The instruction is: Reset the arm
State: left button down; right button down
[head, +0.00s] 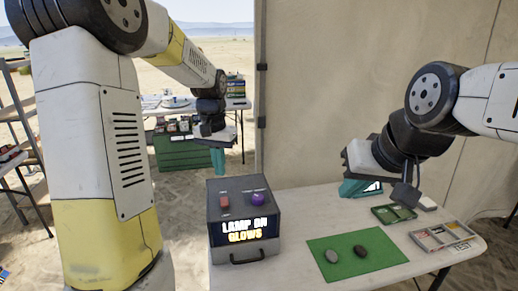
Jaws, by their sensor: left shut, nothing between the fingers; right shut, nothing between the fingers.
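My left arm comes in large from the left, and its gripper (217,160) hangs pointing down behind and above the grey box, away from the table top. It is shut and empty. My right gripper (360,188) is above the right part of the table, left of the small green tray. It is shut and empty, with part of it hidden behind its own wrist.
A white table (300,200) bears a dark grey box (221,242) with a lit "LAMP ON GLOWS" sign, a red piece and a purple ball. A green mat (335,272) holds two stones. A green tray (393,215) and a grey divided tray (442,236) stand right. A canvas wall is behind.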

pick_arm(q)
jog(key=s+d+r+n+t+h, duration=0.1)
jog(key=s+r, duration=0.3)
jog(key=s, duration=0.6)
jog(key=s+d+r+n+t+h, duration=0.1)
jog(key=s+r+t, duration=0.3)
jog(key=s, duration=0.7)
jog(key=shift+s+r, duration=0.25)
jog(key=shift+r, duration=0.2)
